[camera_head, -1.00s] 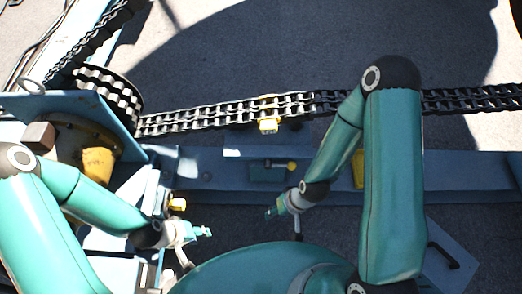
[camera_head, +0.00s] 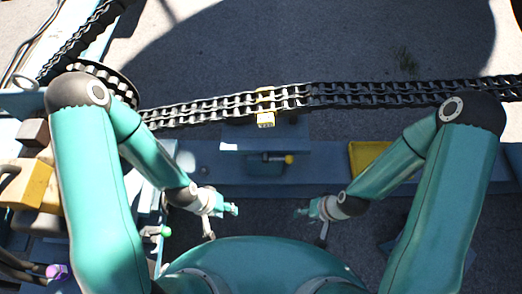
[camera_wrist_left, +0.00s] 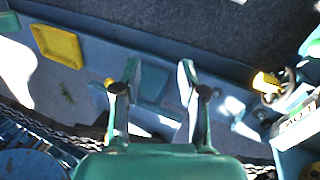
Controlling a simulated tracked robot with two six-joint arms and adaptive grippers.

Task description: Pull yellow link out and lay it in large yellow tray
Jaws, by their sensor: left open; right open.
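The yellow link (camera_head: 265,119) sits in the dark double-row chain (camera_head: 210,107), near the middle of the head view. The large yellow tray (camera_head: 367,157) lies on the blue bench to the right of it, partly behind my right arm. A yellow tray also shows at upper left in the left wrist view (camera_wrist_left: 57,45). My left gripper (camera_head: 231,209) is open and empty, in front of the bench and below the link in the picture. Its two fingers stand apart in the wrist view (camera_wrist_left: 158,68). My right gripper (camera_head: 304,211) is open and empty, to the right of it.
A small blue fixture with a yellow knob (camera_head: 289,159) stands on the bench below the link. The chain runs left onto a toothed wheel (camera_head: 110,85). Yellow and grey parts (camera_head: 30,187) stand at the left. The floor beyond the chain is mostly clear.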

